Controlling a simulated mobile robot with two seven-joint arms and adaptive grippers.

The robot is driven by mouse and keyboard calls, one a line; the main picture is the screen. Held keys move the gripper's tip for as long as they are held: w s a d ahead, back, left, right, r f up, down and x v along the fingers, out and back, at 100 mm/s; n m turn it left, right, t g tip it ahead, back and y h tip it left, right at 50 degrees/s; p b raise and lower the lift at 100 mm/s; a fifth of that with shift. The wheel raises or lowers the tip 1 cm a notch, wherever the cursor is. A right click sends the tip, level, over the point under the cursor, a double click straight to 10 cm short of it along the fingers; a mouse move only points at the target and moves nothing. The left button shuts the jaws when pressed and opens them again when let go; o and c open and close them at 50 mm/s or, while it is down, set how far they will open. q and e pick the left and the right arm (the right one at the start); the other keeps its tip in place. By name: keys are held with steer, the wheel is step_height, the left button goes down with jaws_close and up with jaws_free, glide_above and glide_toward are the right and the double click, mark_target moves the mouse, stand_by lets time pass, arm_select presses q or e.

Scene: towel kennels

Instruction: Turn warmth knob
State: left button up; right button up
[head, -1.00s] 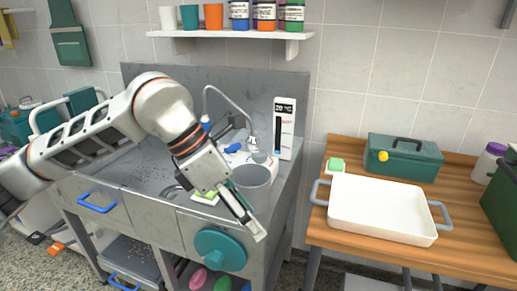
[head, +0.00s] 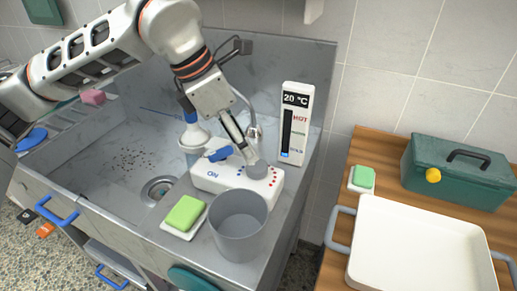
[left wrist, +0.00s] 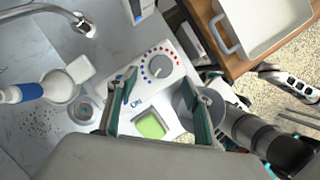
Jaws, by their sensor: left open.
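The white control box (head: 210,178) stands on the sink's right ledge. It has a blue lever (head: 219,155) and a round grey warmth knob (head: 257,169) ringed by blue and red dots. In the left wrist view the knob (left wrist: 161,73) shows clearly, with its dots, ahead of the fingers. My left gripper (head: 246,154) is open and empty, just above and behind the knob in the head view; contact cannot be told. It also shows in the left wrist view (left wrist: 156,104). The upright temperature display (head: 295,115) reads 20 °C. My right gripper is not identifiable.
A grey pot (head: 238,228) stands in front of the box, beside a green sponge (head: 185,213). A curved faucet (left wrist: 84,24) rises behind. At right, a wooden table (head: 341,190) holds a white tray (head: 415,245) and a green toolbox (head: 460,172).

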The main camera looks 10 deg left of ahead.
mark_target(255, 165)
arm_select(q)
steer(key=x, duration=0.3)
steer(key=shift+s+d+f, duration=0.15)
steer(key=shift+s+f, duration=0.05)
steer(key=shift+f, duration=0.2)
steer(key=x, duration=0.3)
steer(key=shift+w, duration=0.1)
steer(key=shift+w+d+f, duration=0.1)
steer(key=shift+d+f, duration=0.05)
steer(key=shift+f, duration=0.1)
steer(key=c, duration=1.1)
arm_select(e)
steer(key=shift+s+f, duration=0.25)
steer(key=shift+s, duration=0.05)
